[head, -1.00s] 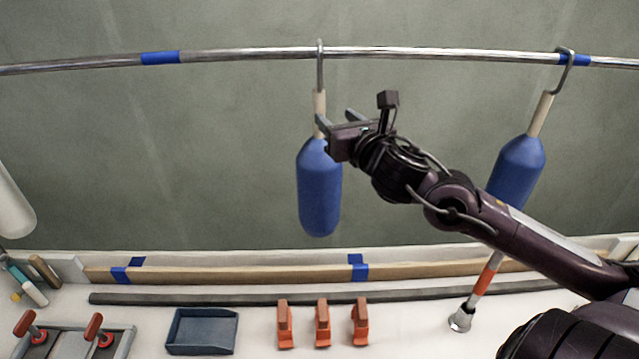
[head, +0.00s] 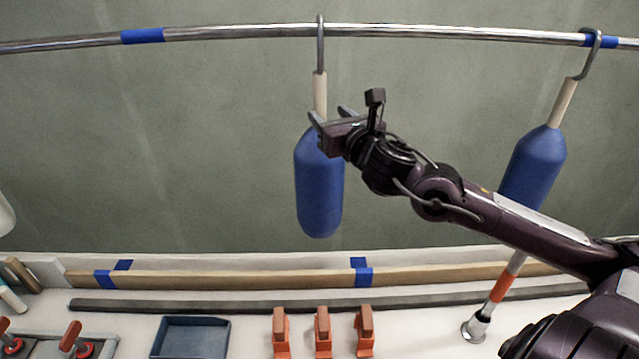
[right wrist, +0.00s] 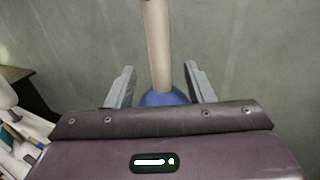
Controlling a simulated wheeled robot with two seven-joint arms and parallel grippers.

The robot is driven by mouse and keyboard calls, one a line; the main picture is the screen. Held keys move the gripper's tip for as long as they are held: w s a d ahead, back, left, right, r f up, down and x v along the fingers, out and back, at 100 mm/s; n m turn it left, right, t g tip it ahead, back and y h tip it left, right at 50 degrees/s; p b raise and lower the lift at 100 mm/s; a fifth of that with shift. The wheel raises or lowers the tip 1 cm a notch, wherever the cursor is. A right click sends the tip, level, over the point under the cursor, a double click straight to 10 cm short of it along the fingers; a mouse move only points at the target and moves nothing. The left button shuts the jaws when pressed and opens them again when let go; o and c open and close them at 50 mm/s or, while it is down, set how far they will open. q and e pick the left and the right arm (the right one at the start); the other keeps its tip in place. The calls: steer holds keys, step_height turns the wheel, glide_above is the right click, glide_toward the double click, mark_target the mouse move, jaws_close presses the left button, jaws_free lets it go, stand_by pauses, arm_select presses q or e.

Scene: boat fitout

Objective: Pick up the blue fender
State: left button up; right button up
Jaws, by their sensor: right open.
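A blue fender (head: 319,192) hangs from the metal rail by a grey hook and a pale neck (head: 320,95). A second blue fender (head: 533,165) hangs tilted at the right, partly behind my right arm. My right gripper (head: 330,117) is open at the top of the first fender, by the base of its neck. In the right wrist view the pale neck (right wrist: 157,45) stands between the two open fingers (right wrist: 160,85), apart from both, with the blue top (right wrist: 165,98) just below. My left gripper is not in view.
The metal rail (head: 230,33) with blue tape runs across the top. Below are a wooden strip (head: 220,279), a dark bar (head: 200,304), a blue tray (head: 190,338) and several orange blocks (head: 322,335). An orange-and-white pole (head: 503,287) stands at the right.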

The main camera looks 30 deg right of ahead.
mark_target(323, 109)
steer(key=shift+w+d+r+p, duration=0.15)
steer(key=shift+w+p, duration=0.35)
steer(key=shift+w, duration=0.35)
steer(key=shift+w+d+r+p, duration=0.1)
steer(key=shift+w+p, duration=0.35)
steer(key=shift+w, duration=0.4)
steer(key=shift+w+d+f+p, duration=0.1)
steer(key=shift+w+p, duration=0.05)
steer(key=shift+w, duration=0.25)
steer(key=shift+w+d+f+p, duration=0.1)
steer(key=shift+w+p, duration=0.05)
steer(key=shift+w, duration=0.2)
steer(key=shift+w+f, duration=0.1)
steer(key=shift+w, duration=0.15)
jaws_close()
